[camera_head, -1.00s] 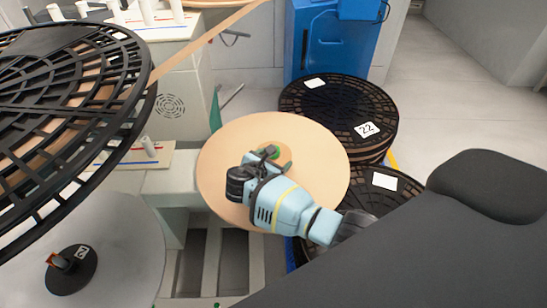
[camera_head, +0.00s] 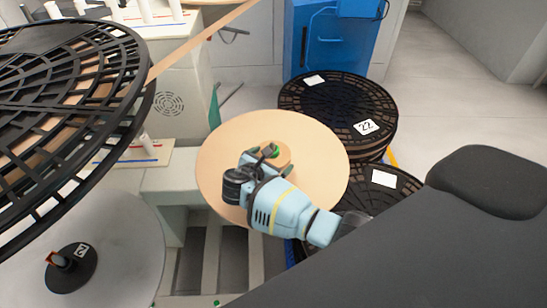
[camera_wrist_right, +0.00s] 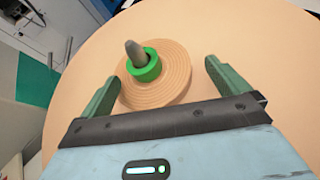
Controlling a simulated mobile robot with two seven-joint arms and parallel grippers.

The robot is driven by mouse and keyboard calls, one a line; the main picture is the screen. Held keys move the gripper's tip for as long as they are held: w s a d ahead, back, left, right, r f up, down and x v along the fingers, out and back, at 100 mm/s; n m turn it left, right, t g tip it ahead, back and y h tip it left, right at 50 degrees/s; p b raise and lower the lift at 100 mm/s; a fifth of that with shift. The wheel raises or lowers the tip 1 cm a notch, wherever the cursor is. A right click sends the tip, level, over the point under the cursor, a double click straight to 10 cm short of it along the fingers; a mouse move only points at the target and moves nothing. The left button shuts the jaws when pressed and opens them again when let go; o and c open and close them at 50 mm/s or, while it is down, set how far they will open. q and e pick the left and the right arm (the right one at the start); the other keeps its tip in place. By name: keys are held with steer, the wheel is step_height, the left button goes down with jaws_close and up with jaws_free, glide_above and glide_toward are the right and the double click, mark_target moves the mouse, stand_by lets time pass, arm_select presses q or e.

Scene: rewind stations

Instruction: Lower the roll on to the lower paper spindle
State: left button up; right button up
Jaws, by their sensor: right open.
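The roll (camera_head: 285,155) is a small tan wound coil with a green core (camera_head: 273,149). It sits at the middle of a wide tan disc (camera_head: 320,150). In the right wrist view the roll (camera_wrist_right: 165,85) has a grey spindle tip (camera_wrist_right: 134,51) standing up through its green core (camera_wrist_right: 146,66). My right gripper (camera_head: 265,168) is open just on the near side of the roll. Its two green fingers (camera_wrist_right: 158,78) stand apart on either side, with gaps to the coil. The spindle's lower part is hidden. My left gripper is not in view.
A large black slatted reel (camera_head: 120,130) overhangs the left side. Below it is a grey disc (camera_head: 125,235) with a black hub (camera_head: 72,268). Black reels stacked (camera_head: 335,100) stand right of the tan disc. A blue cabinet (camera_head: 325,45) is behind; open floor (camera_head: 450,90) lies right.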

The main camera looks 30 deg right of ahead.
steer(key=p+v, duration=0.1)
steer(key=v, duration=0.4)
steer(key=shift+a+r, duration=0.2)
steer(key=shift+r, duration=0.1)
steer(key=shift+s+a+r, duration=0.15)
steer(key=shift+s+a, duration=0.1)
steer(key=shift+a, duration=0.1)
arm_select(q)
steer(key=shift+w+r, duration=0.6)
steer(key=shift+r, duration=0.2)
